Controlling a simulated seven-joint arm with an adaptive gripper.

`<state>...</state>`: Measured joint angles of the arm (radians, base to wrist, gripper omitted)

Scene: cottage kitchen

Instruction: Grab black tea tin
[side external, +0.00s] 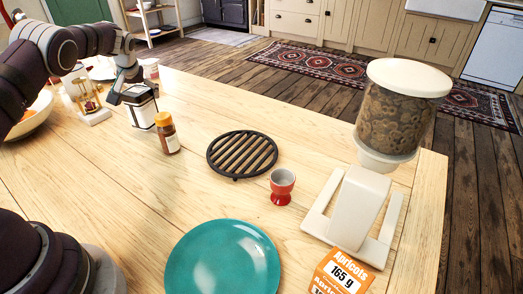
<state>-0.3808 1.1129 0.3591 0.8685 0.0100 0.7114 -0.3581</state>
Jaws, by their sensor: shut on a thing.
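A small tin (143,114) with a pale front and dark edges stands at the back left of the wooden table in the side external view; I take it for the black tea tin, though its label is too small to read. My gripper (138,97) reaches down from above and is shut on its upper part. The fingers hide part of the tin's top. The tin looks upright, and I cannot tell whether it is clear of the table.
A brown jar with an orange lid (167,133) stands close right of the tin. Left are a glass holder (88,100) and a bowl (37,112). A black trivet (242,154), red egg cup (282,186), teal plate (222,262) and cereal dispenser (392,110) are farther right.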

